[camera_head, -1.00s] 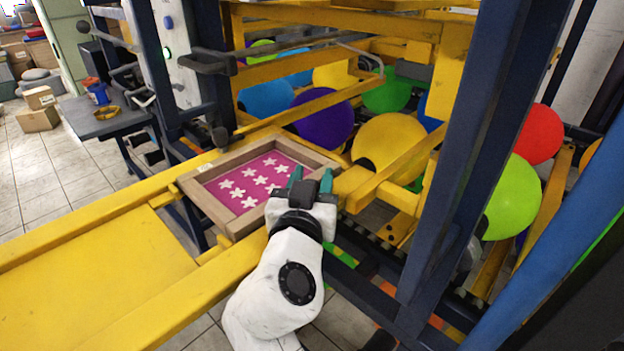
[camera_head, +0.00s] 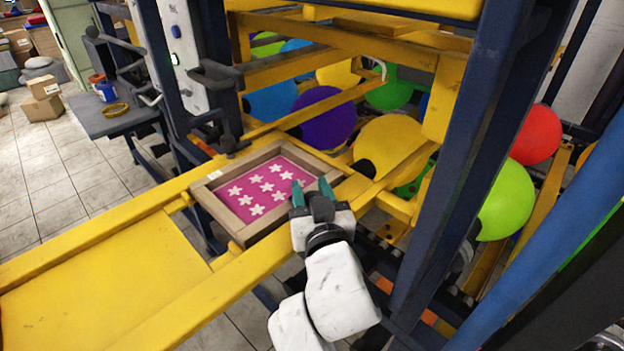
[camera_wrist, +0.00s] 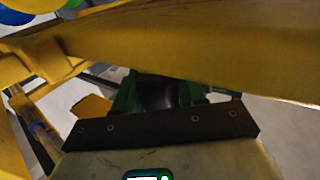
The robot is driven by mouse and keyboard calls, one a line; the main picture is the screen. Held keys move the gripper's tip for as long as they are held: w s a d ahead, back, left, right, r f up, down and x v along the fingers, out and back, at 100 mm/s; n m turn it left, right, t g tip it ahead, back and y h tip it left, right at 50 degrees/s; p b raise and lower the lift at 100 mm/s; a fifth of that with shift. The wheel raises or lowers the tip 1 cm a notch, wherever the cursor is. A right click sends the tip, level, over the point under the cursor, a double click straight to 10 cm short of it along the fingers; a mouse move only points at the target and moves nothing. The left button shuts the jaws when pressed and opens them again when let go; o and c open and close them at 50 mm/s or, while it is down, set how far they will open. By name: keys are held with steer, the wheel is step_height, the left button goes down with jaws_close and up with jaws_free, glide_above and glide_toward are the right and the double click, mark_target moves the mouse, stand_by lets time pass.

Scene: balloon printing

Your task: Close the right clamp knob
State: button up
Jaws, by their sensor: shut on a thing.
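The wooden screen frame (camera_head: 238,229) with a pink panel of white stars (camera_head: 262,190) lies on the yellow rails. My gripper (camera_head: 311,191) is at the frame's right front corner, its two teal fingers pointing away from me. In the wrist view the green fingers (camera_wrist: 125,98) close around a dark rounded piece (camera_wrist: 157,94), which I take to be the right clamp knob. It is mostly hidden by the fingers and the gripper's dark plate, so I cannot tell how far it is turned.
A yellow beam (camera_wrist: 200,50) crosses close above the fingers in the wrist view. A dark blue post (camera_head: 465,165) stands right of my gripper. Balloons, among them a yellow one (camera_head: 388,148), lie behind. A yellow flat panel (camera_head: 110,270) is at left.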

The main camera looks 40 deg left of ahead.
steer(key=shift+s, duration=0.1)
steer(key=o, duration=1)
steer(key=shift+c, duration=0.2)
steer(key=shift+d, duration=0.1)
steer(key=b+v, duration=0.1)
steer(key=v, duration=0.9)
steer(key=shift+s+d+b, duration=0.2)
steer(key=shift+d+b, duration=0.05)
steer(key=shift+b, duration=0.15)
steer(key=shift+f, duration=0.1)
